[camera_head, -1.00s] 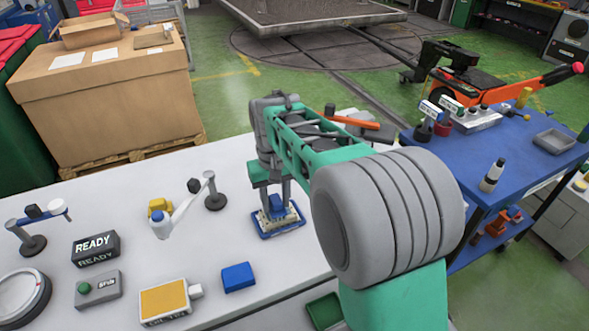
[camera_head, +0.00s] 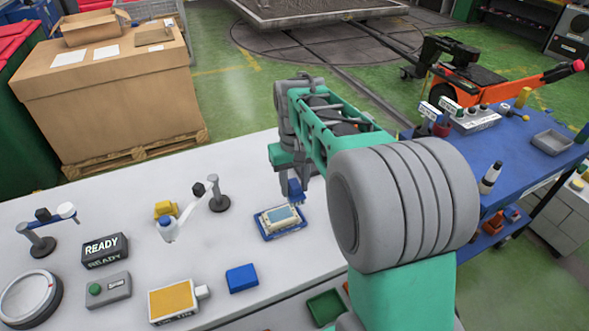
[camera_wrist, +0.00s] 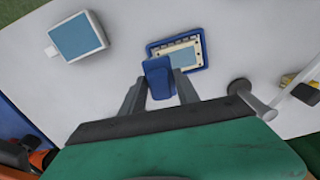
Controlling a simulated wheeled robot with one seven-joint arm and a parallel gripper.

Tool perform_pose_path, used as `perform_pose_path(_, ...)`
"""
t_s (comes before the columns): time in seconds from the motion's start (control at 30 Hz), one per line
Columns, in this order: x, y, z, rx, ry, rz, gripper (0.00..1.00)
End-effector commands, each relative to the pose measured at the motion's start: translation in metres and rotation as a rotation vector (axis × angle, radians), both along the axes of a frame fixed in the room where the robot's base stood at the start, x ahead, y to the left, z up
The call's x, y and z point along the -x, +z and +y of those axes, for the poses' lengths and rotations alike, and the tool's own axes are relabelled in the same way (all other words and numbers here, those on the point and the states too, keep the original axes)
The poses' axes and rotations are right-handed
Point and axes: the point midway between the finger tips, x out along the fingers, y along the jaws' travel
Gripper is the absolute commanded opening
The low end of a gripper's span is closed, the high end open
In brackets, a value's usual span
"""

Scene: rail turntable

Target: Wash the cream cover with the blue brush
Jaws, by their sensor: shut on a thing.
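The cream cover (camera_head: 269,221) lies in a shallow blue tray (camera_head: 288,236) on the white table, with a pale blue panel in its middle. The cover also shows in the wrist view (camera_wrist: 199,47), inside the tray's blue rim (camera_wrist: 207,62). My gripper (camera_head: 294,184) is shut on the blue brush (camera_head: 296,191), which is held above the far right side of the tray. In the wrist view the brush (camera_wrist: 158,78) sits between the fingers and hides the tray's lower left corner. The brush appears clear of the cover.
A blue block (camera_head: 241,278), a yellow-topped pad (camera_head: 172,301), a button box (camera_head: 107,289) and a READY sign (camera_head: 105,250) stand on the table's left. A jointed stand (camera_head: 217,195) is left of the tray. A blue-topped white box (camera_wrist: 78,37) shows in the wrist view.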

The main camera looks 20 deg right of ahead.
Motion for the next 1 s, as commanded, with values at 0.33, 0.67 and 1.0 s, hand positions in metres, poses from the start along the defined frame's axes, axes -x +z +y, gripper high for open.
perform_pose_path(0.33, 0.0, 0.03, 0.001, 0.0, 0.001, -0.001, 0.0)
perform_pose_path(0.67, 0.0, 0.03, 0.001, 0.0, 0.002, -0.001, 0.0)
perform_pose_path(1.0, 0.008, 0.03, 0.013, 0.0, 0.009, -0.002, 0.0)
